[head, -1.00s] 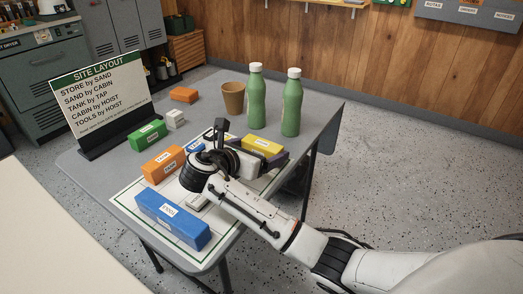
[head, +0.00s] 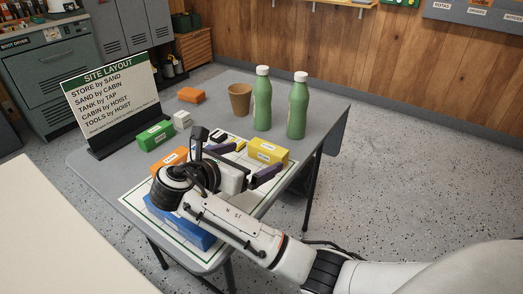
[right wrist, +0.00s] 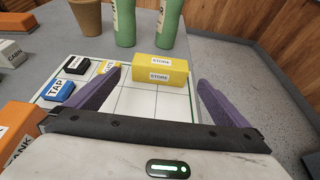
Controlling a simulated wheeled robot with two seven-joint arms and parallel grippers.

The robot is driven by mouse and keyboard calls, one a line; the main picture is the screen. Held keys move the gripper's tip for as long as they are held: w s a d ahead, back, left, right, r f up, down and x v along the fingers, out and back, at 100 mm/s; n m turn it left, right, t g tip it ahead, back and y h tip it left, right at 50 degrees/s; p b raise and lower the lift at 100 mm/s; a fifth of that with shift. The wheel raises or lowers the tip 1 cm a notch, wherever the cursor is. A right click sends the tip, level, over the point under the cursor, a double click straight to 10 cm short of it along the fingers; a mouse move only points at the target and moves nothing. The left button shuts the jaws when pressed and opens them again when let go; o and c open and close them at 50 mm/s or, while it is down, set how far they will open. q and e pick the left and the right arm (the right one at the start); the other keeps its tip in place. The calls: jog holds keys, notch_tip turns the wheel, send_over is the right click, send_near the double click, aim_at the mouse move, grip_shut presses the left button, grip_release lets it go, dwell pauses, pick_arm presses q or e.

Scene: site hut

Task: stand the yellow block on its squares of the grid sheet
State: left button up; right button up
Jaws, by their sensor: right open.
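The yellow block (head: 267,151), labelled STORE, rests flat on the far right part of the grid sheet (head: 135,199). In the right wrist view the yellow block (right wrist: 159,69) sits ahead, with bare grid squares (right wrist: 140,101) in front of it. My right gripper (head: 243,163) is open and empty, its purple fingers spread wide and pointing at the block. The block lies beyond the fingertips, apart from them. The arm hides part of the sheet in the head view. My left gripper is not in view.
Two green bottles (head: 262,98) (head: 298,105) and a brown cup (head: 239,99) stand behind the sheet. A sign (head: 110,98) stands at the table's left. The table's right side is clear.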

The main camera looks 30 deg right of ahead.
jog(key=shift+v, duration=1.85)
